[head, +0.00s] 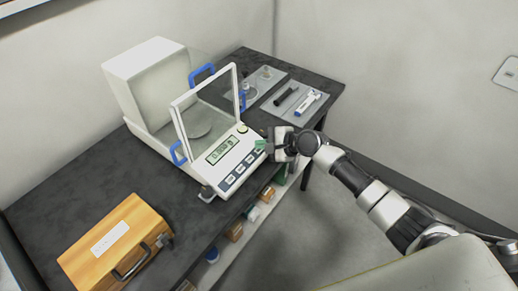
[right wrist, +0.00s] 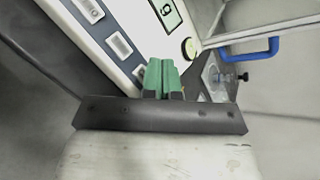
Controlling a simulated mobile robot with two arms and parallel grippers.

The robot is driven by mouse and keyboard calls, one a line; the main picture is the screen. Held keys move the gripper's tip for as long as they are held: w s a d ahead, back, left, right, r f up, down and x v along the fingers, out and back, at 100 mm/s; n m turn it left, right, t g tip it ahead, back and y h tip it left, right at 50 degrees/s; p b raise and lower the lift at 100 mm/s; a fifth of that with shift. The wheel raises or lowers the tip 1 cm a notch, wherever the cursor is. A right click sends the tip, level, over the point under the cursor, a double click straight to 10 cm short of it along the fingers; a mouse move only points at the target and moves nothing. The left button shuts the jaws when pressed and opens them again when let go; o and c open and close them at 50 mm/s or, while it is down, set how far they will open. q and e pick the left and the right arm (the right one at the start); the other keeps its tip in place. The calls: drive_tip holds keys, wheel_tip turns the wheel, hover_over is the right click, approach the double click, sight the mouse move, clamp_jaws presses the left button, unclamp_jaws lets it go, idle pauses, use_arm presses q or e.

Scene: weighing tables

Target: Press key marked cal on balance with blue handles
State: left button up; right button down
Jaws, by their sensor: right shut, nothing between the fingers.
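The balance with blue handles (head: 190,105) stands on the dark table, its white front panel facing me. Its display (head: 222,150) is lit, and a row of keys (head: 230,179) runs along the front edge. The key labels are too small to read, so I cannot tell which is cal. My right gripper (head: 262,146) is shut and empty at the panel's right end. In the right wrist view its green fingertips (right wrist: 160,76) are together beside the last visible key (right wrist: 139,75) and below the round yellowish knob (right wrist: 188,48). Contact cannot be told. My left gripper is not in view.
A wooden case (head: 85,258) with a dark handle stands at the front left. Grey trays (head: 318,92) with small tools and glassware lie at the back right. Several containers sit on a shelf under the table. Floor to the right is clear.

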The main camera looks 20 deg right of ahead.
drive_tip(key=shift+f, duration=0.1)
idle(0.3)
drive_tip(key=shift+w+a+f, duration=0.1)
drive_tip(key=shift+f, duration=0.25)
drive_tip(key=shift+f+b, duration=0.35)
drive_tip(key=shift+b, duration=0.05)
idle(0.5)
idle(0.3)
drive_tip(key=shift+r+p, duration=0.8)
drive_tip(key=shift+p, duration=0.15)
drive_tip(key=r+p, duration=0.1)
drive_tip(key=s+r+p, duration=0.1)
drive_tip(key=r+p, duration=0.1)
drive_tip(key=d+r+p, duration=0.1)
drive_tip(key=p, duration=0.1)
drive_tip(key=shift+s+r, duration=0.2)
drive_tip(key=shift+r, duration=0.15)
idle(0.4)
